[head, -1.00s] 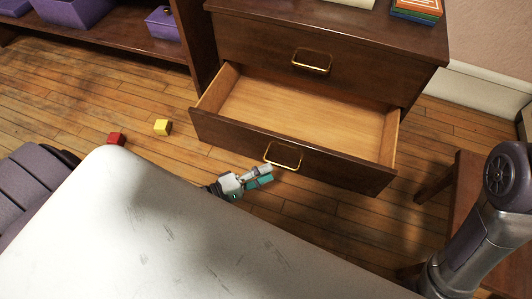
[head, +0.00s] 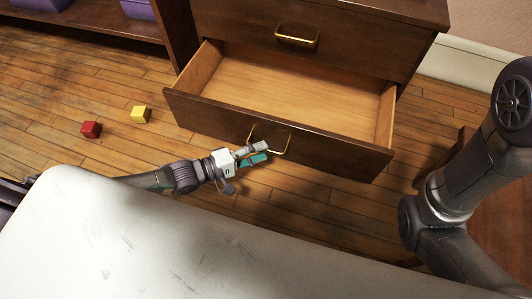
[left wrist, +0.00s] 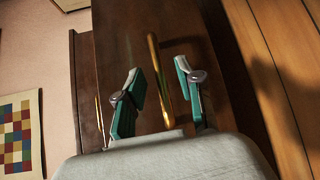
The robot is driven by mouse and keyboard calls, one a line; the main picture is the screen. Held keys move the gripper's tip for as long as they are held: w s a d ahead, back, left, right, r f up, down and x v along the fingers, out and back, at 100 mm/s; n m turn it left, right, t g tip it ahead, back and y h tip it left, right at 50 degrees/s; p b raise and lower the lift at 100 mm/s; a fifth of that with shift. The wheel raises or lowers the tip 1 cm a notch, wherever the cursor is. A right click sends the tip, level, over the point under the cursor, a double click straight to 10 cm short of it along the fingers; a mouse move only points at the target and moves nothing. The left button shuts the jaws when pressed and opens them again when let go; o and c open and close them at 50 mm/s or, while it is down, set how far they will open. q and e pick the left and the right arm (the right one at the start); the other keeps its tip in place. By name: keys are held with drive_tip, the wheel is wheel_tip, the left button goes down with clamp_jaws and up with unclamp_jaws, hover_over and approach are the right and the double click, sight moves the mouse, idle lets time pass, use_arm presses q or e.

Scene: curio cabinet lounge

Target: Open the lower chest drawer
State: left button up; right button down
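The lower chest drawer (head: 280,137) stands pulled out of the dark wooden chest, and its bare light-wood inside is empty. Its brass handle (head: 283,150) is on the front panel. My left gripper (head: 262,153) is at this handle, low in front of the drawer. In the left wrist view the two teal fingers (left wrist: 160,92) are apart, with the brass handle (left wrist: 157,68) between them and gaps showing on both sides. My right arm shows at the right of the head view, but its gripper is out of view.
The closed upper drawer (head: 330,45) has its own brass handle. A red cube (head: 91,129) and a yellow cube (head: 141,114) lie on the wooden floor to the left. A shelf with purple bins (head: 140,8) is at the upper left. A brown wooden piece (head: 495,225) stands at the right.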

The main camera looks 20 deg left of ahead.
use_arm(q)
drive_tip(key=shift+b+x, duration=0.4)
drive_tip(key=shift+x, duration=0.9)
drive_tip(key=shift+r, duration=0.1)
clamp_jaws()
